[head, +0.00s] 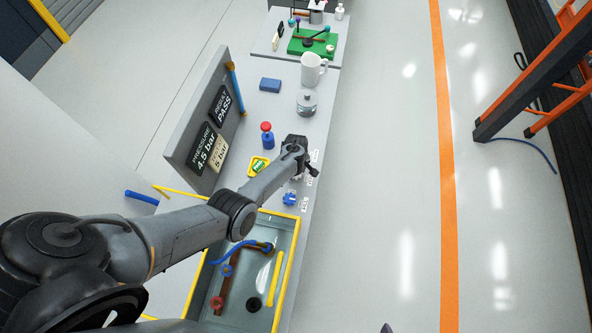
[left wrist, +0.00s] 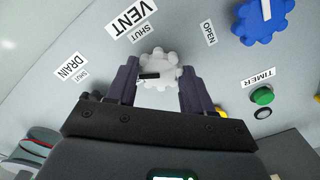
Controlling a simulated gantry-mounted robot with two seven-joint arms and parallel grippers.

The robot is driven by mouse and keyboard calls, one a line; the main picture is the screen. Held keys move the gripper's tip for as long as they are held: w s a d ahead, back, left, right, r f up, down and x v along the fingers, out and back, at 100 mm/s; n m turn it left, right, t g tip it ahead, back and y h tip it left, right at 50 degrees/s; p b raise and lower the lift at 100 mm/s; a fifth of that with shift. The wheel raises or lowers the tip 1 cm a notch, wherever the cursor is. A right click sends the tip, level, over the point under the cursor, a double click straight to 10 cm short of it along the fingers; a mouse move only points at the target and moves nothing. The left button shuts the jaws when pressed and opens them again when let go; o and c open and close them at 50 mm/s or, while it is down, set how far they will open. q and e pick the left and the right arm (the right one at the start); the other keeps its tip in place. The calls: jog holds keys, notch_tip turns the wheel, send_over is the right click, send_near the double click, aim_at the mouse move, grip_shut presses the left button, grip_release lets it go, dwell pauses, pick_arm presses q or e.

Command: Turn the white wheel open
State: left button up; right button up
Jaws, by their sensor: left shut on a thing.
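The white wheel (left wrist: 160,64) has a lobed rim and a black mark on its lower left part. It sits on the grey panel (left wrist: 215,75) below the VENT label (left wrist: 131,17), with SHUT and OPEN labels around it. My left gripper (left wrist: 160,88) is shut on the wheel, one dark finger on each side. In the head view, my left gripper (head: 306,172) is at the bench's right side and the wheel is hidden or too small to make out.
A blue wheel (left wrist: 262,20) and a green button (left wrist: 262,95) are on the panel beside the white wheel. A yellow-edged tank (head: 293,262) lies nearer.

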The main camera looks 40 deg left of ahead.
pick_arm(q)
jog(key=n, duration=0.5)
jog(key=shift+b, duration=0.4)
jog(key=shift+n, duration=0.4)
jog(key=o, duration=1)
jog(key=shift+o, duration=0.2)
jog(key=shift+r+p, duration=0.35)
jog(key=shift+r, duration=0.25)
notch_tip(320, 180, up, 10)
jog(key=p, duration=0.3)
jog(key=shift+f, duration=0.2)
